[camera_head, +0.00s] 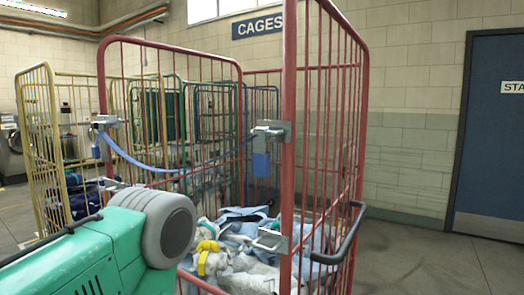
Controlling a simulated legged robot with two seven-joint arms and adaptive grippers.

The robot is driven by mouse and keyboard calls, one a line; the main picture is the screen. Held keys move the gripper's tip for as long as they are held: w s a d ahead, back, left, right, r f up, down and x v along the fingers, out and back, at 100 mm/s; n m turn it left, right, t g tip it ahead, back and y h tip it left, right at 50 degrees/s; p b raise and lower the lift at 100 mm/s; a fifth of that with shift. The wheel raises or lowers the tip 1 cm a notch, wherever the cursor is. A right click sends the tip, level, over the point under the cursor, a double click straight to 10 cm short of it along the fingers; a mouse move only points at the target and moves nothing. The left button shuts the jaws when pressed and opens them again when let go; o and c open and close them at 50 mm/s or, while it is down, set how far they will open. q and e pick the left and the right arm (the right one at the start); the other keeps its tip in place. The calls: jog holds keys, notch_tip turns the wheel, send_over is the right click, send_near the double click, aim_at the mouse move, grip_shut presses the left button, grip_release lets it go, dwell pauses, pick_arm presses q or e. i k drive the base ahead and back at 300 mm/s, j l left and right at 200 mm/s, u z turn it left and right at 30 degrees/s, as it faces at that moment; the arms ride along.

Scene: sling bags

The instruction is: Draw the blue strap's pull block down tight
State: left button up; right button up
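The blue strap (170,169) runs across the front of the red cage (168,43), from a metal bracket (106,122) on the left upright to a metal buckle (270,130) on the right upright. It sags in a loose curve. The blue pull block (261,164) hangs just below the buckle, in front of the cage bars. Neither gripper can be made out. A teal and grey part at lower left appears to be my own arm, and nothing of mine touches the strap or block.
White, blue and yellow cloth items (240,262) fill the cage bottom. A lower metal bracket (271,239) and a dark handle (342,238) stick out at the right upright. A yellow cage (35,125) stands left. Open floor (425,262) lies right, before a blue door (492,130).

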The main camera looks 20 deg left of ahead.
aim_at(95, 150)
jog(key=u, duration=1.6)
